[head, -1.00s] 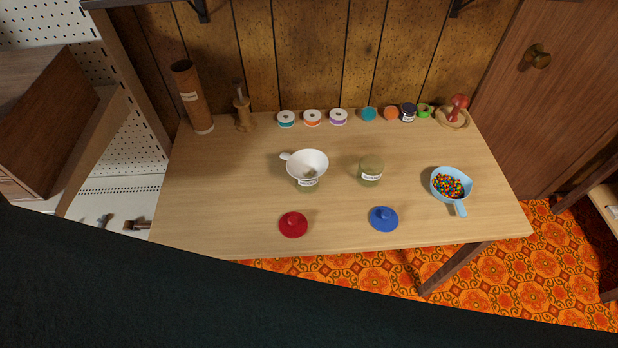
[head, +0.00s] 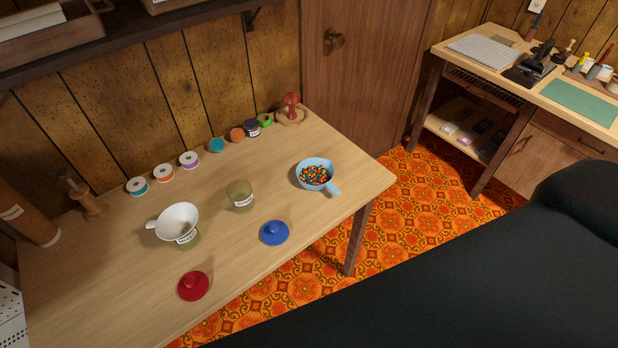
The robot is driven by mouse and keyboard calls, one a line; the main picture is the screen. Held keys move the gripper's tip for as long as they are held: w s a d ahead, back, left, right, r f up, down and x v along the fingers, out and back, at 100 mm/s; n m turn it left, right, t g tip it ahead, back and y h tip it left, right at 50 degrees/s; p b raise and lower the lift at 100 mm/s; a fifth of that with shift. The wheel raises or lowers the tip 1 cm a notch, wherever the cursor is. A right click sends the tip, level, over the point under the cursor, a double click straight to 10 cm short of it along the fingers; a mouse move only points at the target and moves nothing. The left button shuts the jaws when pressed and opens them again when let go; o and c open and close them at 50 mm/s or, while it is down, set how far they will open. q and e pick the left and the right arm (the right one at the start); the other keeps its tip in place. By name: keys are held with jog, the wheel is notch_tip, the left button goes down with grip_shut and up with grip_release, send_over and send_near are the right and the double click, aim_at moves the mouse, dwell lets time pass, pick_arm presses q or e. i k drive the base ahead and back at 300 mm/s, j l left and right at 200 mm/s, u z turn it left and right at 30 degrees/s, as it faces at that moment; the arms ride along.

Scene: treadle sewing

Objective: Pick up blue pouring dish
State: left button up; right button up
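The light-blue pouring dish (head: 326,182) stands upright near the right end of the wooden table (head: 110,270). It is filled with small multicoloured beads (head: 314,175). Its short handle points toward the table's front right edge. Nothing is touching the dish. Neither of my grippers shows in the head view.
A greenish jar (head: 240,195) and a white funnel (head: 178,220) on another jar stand left of the dish. A blue lid (head: 274,233) and a red lid (head: 193,286) lie near the front edge. Several spools and a pincushion (head: 291,107) line the back.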

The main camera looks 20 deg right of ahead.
aim_at(326, 164)
jog(key=z, duration=1.8)
jog(key=k+j, duration=0.35)
jog(key=j, duration=0.1)
